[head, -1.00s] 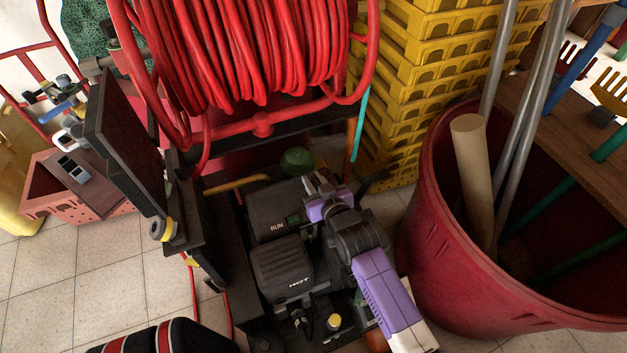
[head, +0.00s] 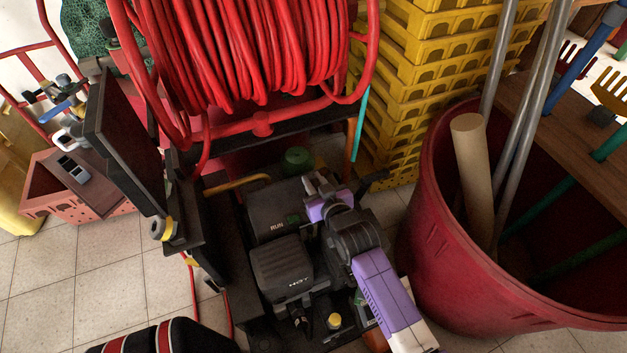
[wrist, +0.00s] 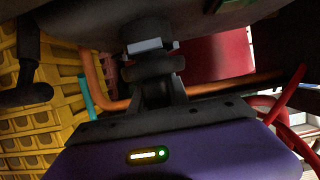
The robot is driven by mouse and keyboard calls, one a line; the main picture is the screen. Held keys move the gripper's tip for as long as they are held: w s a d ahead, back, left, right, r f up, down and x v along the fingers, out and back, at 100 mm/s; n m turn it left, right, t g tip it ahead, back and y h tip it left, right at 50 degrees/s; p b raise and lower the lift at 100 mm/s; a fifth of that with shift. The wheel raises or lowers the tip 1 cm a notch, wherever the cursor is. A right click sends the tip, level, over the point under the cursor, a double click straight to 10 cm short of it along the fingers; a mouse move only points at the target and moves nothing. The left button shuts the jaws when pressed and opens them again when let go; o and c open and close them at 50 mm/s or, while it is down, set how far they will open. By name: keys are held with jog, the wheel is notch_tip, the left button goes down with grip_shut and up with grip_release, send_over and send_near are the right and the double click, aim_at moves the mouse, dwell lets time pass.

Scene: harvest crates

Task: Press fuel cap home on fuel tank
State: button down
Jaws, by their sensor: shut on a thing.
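In the wrist view the fingers (wrist: 152,88) are shut on a dark rounded piece, apparently the fuel cap (wrist: 152,67). It lies close to a large dark surface (wrist: 100,22) at the top of that view; I cannot tell whether they touch or how it is seated. The head view does not show the held piece clearly. A green round piece (head: 297,157) stands just beyond the fingers. Which part is the fuel tank is unclear.
A red hose reel (head: 240,60) stands behind the machine. Yellow crates (head: 440,50) are stacked behind right. A large red bin (head: 450,240) with poles stands close on the right. A black handle (head: 372,180) rises beside my gripper.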

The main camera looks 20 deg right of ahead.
jog(key=shift+f+b, duration=0.3)
jog(key=shift+f, duration=0.15)
jog(key=c, duration=1.2)
grip_release()
jog(key=shift+o, duration=0.2)
jog(key=shift+p+v, duration=0.55)
jog(key=shift+v, duration=3.35)
notch_tip(320, 180, up, 4)
jog(key=t, duration=0.1)
jog(key=w+r+p+v, duration=0.1)
jog(key=r+p+v, duration=0.1)
jog(key=v, duration=1.8)
jog(key=w+r+p+v, duration=0.1)
jog(key=r+p+v, duration=0.2)
jog(key=v, duration=1.7)
notch_tip(320, 180, up, 2)
jog(key=shift+r+p, duration=0.15)
jog(key=shift+p, duration=0.15)
